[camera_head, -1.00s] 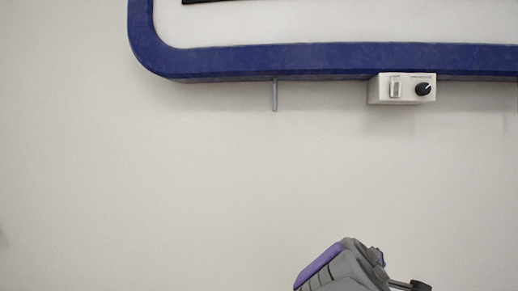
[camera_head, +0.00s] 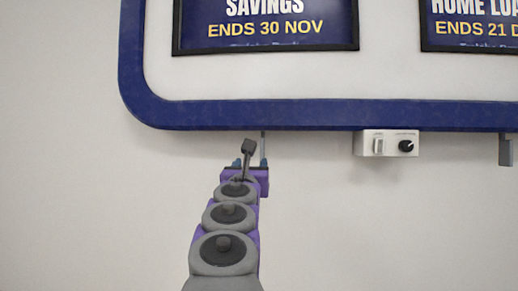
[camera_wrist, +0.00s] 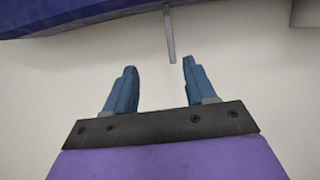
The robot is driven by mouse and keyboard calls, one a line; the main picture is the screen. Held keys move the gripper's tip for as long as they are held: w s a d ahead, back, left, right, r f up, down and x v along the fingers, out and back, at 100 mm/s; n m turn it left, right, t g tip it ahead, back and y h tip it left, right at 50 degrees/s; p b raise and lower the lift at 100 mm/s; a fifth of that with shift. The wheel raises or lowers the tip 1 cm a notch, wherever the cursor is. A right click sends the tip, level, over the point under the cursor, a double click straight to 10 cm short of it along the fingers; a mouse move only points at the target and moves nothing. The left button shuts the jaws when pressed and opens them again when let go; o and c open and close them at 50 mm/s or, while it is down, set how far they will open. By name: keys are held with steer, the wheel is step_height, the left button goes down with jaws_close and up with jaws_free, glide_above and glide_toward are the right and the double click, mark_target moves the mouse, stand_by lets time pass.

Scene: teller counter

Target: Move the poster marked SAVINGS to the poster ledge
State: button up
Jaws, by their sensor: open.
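The SAVINGS poster (camera_head: 265,28) hangs in a dark frame on the white panel at the top of the head view, its upper part cut off. It reads ENDS 30 NOV. My gripper (camera_head: 249,163) is below the blue border, under the poster, with my arm reaching up from the bottom. In the wrist view my gripper (camera_wrist: 160,68) has its blue fingers apart with nothing between them. A thin grey rod (camera_wrist: 170,35) hangs from the blue border just beyond the fingertips; it also shows in the head view (camera_head: 263,142). I cannot make out the poster ledge.
A thick blue border (camera_head: 300,114) edges the panel (camera_head: 390,80). A HOME LOAN poster (camera_head: 475,27) is at the top right. A white box with a switch and black knob (camera_head: 387,143) sits under the border. A grey piece (camera_head: 505,150) hangs at the right edge. The wall below is bare.

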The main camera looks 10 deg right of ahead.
steer(key=d+p+x, duration=0.1)
steer(key=p+x, duration=0.1)
steer(key=x, duration=0.4)
steer(key=d+p+x, duration=0.1)
steer(key=p+x, duration=0.2)
steer(key=x, duration=0.3)
steer(key=shift+s+d, duration=0.25)
